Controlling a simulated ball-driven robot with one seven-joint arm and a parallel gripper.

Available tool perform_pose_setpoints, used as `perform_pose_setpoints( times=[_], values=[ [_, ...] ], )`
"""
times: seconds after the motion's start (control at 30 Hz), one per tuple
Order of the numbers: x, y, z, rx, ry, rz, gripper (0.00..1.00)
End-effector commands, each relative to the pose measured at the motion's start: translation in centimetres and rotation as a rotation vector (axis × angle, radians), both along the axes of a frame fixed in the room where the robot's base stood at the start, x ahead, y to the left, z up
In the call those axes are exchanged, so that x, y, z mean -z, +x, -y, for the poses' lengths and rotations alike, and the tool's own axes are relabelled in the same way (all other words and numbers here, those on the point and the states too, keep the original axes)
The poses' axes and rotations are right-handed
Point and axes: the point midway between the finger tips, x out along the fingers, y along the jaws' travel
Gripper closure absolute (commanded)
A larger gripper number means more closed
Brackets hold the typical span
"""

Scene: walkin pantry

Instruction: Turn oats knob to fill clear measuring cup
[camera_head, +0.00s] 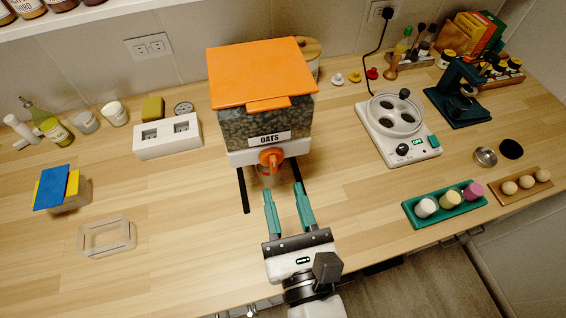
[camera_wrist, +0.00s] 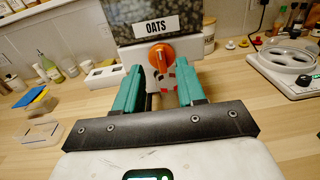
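The oats dispenser (camera_head: 262,123) has an orange lid, a dark see-through bin of oats and an "OATS" label. Its orange knob (camera_head: 271,157) is on the front, below the label; the knob also shows in the wrist view (camera_wrist: 162,56). A clear cup with red markings, seemingly the measuring cup (camera_wrist: 168,87), stands under the knob, partly hidden by it and by my fingers. My gripper (camera_head: 284,190) is open and empty, its teal fingers pointing at the dispenser from the front, below knob height. The fingers appear apart from the knob and cup.
A white two-slot box (camera_head: 167,139) stands left of the dispenser. A hot-plate-like appliance (camera_head: 397,127) and a teal tray (camera_head: 443,207) are right. The counter between is clear.

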Motion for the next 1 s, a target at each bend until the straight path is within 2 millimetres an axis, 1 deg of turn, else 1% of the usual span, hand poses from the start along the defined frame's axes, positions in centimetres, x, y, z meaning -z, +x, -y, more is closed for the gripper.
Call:
perform_pose_setpoints(
  times=[0.03,0.2,0.33,0.5,0.77,1.0],
  values=[
    [-0.3,1.0,-0.2,0.002,0.002,0.001,0.61],
    [-0.2,3.7,-0.9,0.001,0.002,0.001,0.61],
    [-0.1,5.1,-1.2,0.002,0.001,0.001,0.61],
    [0.0,5.8,-1.4,0.0,0.001,0.0,0.61],
    [0.0,5.9,-1.4,0.001,0.001,0.0,0.61],
    [0.0,5.9,-1.4,0.001,0.001,0.0,0.84]
  ],
)
